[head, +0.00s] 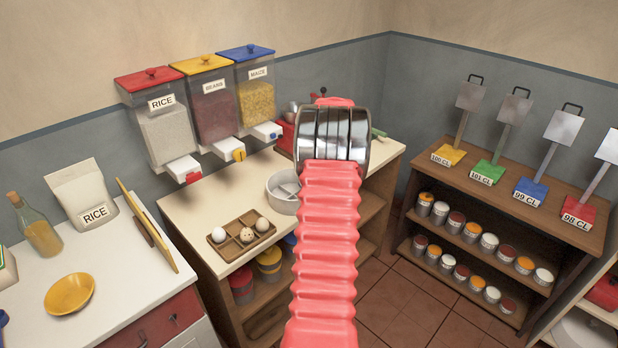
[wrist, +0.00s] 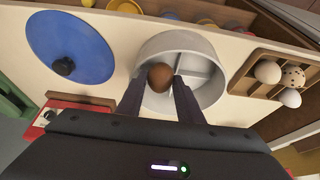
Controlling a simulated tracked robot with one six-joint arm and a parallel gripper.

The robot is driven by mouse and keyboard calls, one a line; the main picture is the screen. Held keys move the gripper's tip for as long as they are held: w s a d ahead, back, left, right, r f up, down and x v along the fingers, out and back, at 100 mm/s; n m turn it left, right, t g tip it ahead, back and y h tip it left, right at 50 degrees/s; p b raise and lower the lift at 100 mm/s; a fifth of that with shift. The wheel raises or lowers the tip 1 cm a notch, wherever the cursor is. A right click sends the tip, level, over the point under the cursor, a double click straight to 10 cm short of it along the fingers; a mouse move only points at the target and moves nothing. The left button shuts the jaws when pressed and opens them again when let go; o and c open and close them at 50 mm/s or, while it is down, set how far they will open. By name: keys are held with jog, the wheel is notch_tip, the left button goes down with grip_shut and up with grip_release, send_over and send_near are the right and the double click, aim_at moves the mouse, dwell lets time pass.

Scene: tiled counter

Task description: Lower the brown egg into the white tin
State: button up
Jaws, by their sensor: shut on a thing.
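The brown egg (wrist: 160,77) is between the fingertips of my gripper (wrist: 159,84), which is shut on it, in the wrist view. The round white tin (wrist: 212,55) is behind the egg there, with thin dividers inside. The egg appears over the left-centre part of the tin's opening; I cannot tell its height above the floor of the tin. In the head view the white tin (head: 281,206) stands on the counter, its right side hidden by my arm. My gripper and the egg are hidden there too.
A blue disc with a black knob (wrist: 75,35) and a red object (wrist: 75,102) lie near the tin. Dispensers (head: 210,100) hang behind.

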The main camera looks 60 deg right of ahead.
jog(key=shift+f, duration=0.45)
dwell(0.5)
jog(key=o, duration=0.8)
jog(key=shift+c, duration=0.2)
jog(key=v, duration=1.3)
jog(key=shift+s+r, duration=0.2)
jog(key=shift+r, duration=0.1)
jog(key=shift+m, duration=0.3)
